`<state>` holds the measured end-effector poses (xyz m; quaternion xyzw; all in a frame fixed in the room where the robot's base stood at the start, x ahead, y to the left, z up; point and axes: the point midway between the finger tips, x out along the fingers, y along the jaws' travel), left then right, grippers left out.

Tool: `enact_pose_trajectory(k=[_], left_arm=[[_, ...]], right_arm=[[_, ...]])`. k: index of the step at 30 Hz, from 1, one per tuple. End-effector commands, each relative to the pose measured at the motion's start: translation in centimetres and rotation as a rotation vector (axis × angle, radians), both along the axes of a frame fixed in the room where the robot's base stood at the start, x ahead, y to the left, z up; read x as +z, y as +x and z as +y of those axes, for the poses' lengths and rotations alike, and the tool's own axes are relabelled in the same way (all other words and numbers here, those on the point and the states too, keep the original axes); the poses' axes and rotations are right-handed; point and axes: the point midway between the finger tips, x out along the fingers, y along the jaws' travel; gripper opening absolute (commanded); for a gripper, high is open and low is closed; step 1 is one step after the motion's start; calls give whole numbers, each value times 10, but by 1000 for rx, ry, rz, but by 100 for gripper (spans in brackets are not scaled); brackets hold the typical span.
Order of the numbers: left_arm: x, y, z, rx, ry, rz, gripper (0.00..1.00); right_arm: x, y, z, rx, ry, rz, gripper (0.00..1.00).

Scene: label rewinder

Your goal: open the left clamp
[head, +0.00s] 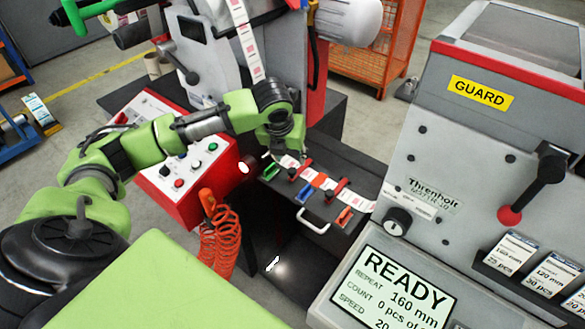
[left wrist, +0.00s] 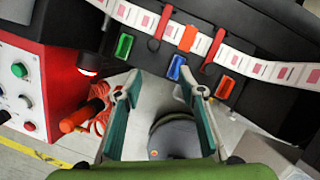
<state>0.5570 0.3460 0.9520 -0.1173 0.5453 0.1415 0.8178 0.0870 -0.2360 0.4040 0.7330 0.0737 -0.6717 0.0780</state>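The left clamp (head: 301,168) is a red bar lying across the printed label strip on the dark table of the rewinder. In the left wrist view the left clamp (left wrist: 160,27) shows near the top, also across the strip. A similar red right clamp (head: 338,188) lies across the strip further right; it also shows in the left wrist view (left wrist: 214,50). My left gripper (head: 284,152) is just above the table's far left part, near the left clamp. In the left wrist view its fingers (left wrist: 158,84) are spread apart with nothing between them. My right gripper does not show.
Green (left wrist: 124,45), blue (left wrist: 176,67) and orange (left wrist: 224,87) parts line the table's front edge. A red-sided control box (head: 190,165) stands left, with a coiled orange hose (head: 222,240) below. The grey machine with the READY screen (head: 395,290) fills the right.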

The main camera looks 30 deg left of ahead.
Motion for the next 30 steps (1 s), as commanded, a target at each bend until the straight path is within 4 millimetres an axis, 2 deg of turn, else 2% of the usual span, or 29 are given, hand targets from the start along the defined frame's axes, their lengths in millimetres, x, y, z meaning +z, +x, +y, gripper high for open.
enact_pose_trajectory(k=[3,8,21,24,30], left_arm=[[9,2,12,-45,34,9,36],[-1,6,15,-55,38,14,36],[-82,38,24,-53,36,12,36],[-96,43,26,-53,37,11,36],[-112,50,28,-54,37,10,36]], right_arm=[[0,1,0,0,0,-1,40],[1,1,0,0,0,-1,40],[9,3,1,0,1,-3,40],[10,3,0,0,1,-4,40],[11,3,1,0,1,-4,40]])
